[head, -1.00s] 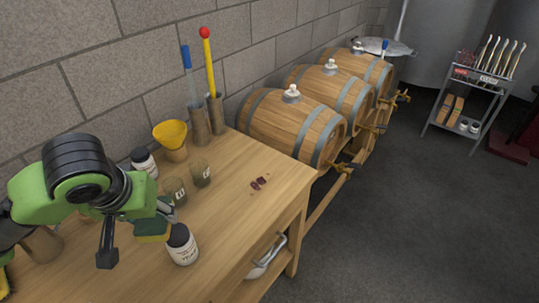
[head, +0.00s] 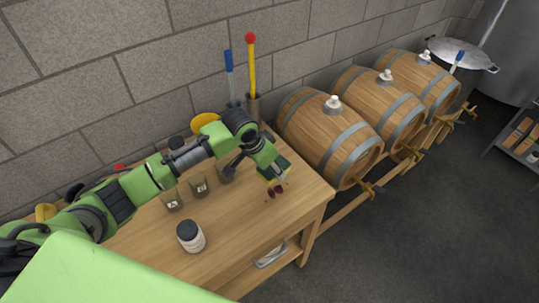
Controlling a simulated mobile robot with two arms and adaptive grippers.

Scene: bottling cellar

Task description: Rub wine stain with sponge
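My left gripper (head: 260,160) reaches across the table from the left and is shut on a green and yellow sponge (head: 275,172). The sponge is just behind the dark red wine stain (head: 276,190), close to its far edge. I cannot tell whether the sponge touches the tabletop. The stain shows as small dark patches near the right end of the wooden table (head: 235,225). My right gripper is not in view.
A dark-lidded jar (head: 190,237) stands near the table's front, with glasses (head: 199,186) behind it. A yellow funnel (head: 206,123) and tall holders (head: 253,105) stand along the wall. Barrels (head: 328,138) lie right of the table. The front tabletop right of the jar is clear.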

